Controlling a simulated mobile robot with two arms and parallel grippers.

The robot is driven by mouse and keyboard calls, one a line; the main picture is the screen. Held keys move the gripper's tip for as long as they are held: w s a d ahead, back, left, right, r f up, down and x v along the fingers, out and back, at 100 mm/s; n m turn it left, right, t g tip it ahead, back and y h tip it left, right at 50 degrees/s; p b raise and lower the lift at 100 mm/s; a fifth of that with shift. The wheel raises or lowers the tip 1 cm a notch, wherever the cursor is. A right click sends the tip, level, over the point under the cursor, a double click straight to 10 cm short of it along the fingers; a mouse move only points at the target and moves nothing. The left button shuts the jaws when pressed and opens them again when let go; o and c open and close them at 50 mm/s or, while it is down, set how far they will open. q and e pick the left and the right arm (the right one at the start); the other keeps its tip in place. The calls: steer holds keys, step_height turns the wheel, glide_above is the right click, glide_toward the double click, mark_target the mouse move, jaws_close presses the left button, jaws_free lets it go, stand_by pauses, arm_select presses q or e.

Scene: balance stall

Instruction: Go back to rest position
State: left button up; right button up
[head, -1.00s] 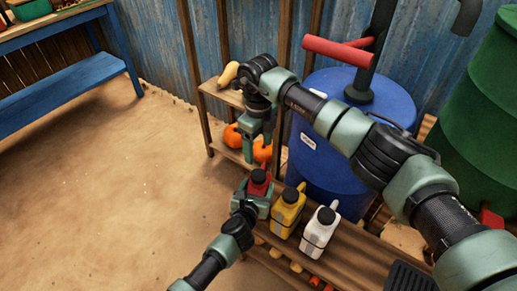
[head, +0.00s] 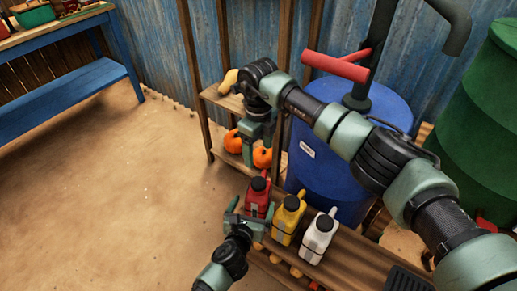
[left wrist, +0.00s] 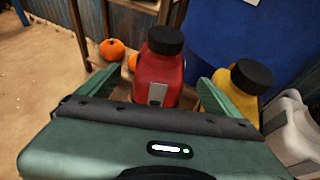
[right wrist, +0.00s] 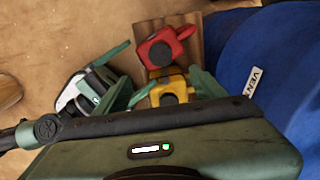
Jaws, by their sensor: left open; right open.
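My left gripper (head: 246,224) is open, just in front of the red jug (head: 257,197) with a black cap. In the left wrist view the red jug (left wrist: 158,72) stands beyond and between the open fingers, which do not appear to grip it. My right gripper (head: 250,160) is open and points down above the bench's far end, near the shelf. In the right wrist view the red jug (right wrist: 165,47) and yellow jug (right wrist: 170,90) lie below it. The yellow jug (head: 288,219) and white jug (head: 318,238) stand upright in a row beside the red one.
The jugs stand on a wooden bench (head: 355,262). A blue barrel (head: 330,175) with a red-handled pump (head: 336,66) is behind them, a green barrel (head: 490,120) at right. A wooden shelf (head: 224,99) holds pumpkins and a squash. A blue table (head: 75,90) is far left. Open ground lies left.

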arm_select(q)
steer(key=shift+s+a+r, duration=0.15)
steer(key=shift+s+r, duration=0.05)
steer(key=shift+s, duration=0.2)
